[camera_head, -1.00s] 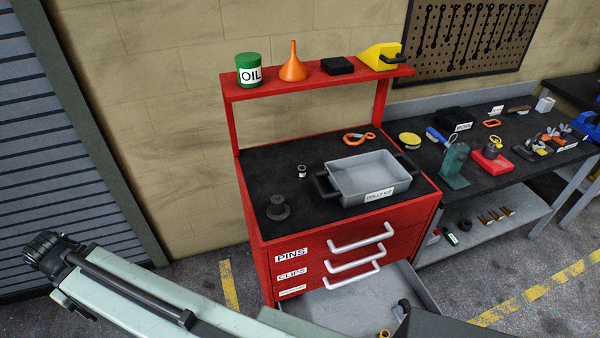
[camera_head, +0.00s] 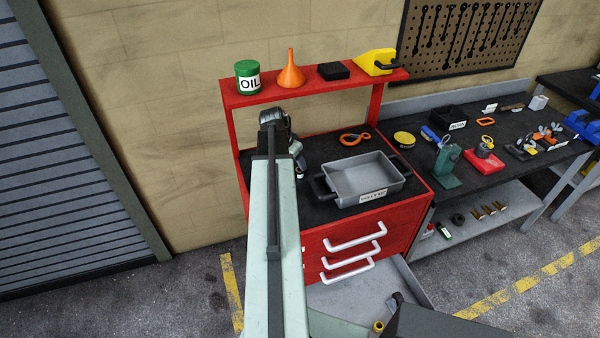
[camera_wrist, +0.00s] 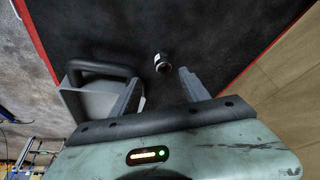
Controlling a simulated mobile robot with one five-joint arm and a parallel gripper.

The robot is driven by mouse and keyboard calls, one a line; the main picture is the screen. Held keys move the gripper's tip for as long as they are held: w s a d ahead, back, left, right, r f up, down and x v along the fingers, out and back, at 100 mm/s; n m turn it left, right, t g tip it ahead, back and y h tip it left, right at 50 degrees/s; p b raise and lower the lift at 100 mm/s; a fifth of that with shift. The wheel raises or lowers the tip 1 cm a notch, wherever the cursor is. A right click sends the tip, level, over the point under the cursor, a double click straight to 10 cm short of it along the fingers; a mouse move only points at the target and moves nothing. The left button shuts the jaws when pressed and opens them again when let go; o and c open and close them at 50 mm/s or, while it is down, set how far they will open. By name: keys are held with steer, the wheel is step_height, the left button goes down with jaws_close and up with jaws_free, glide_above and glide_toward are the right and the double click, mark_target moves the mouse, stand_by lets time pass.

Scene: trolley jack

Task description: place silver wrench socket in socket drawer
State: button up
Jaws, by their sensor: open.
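The small silver socket (camera_wrist: 161,62), with a dark side and a pale end, stands on the black cabinet top in the wrist view. My gripper (camera_wrist: 161,78) is open and empty. Its two fingers point toward the socket, which appears between and slightly beyond the tips; I see no contact. In the head view my arm hides most of the socket's surroundings. The open bottom drawer (camera_head: 340,297) of the red cabinet is grey inside, and my own body covers part of it. Its label is hidden.
A grey tray (camera_head: 368,178) with black handles is on the cabinet top, left of my fingers in the wrist view. A cluttered workbench (camera_head: 470,175) adjoins at right.

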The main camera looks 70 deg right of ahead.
mark_target(298, 170)
steer(key=b+x, duration=0.7)
steer(key=x, duration=0.1)
steer(key=shift+w+a+f, duration=0.1)
steer(key=shift+w+f, duration=0.05)
steer(key=shift+w, duration=0.25)
jaws_close()
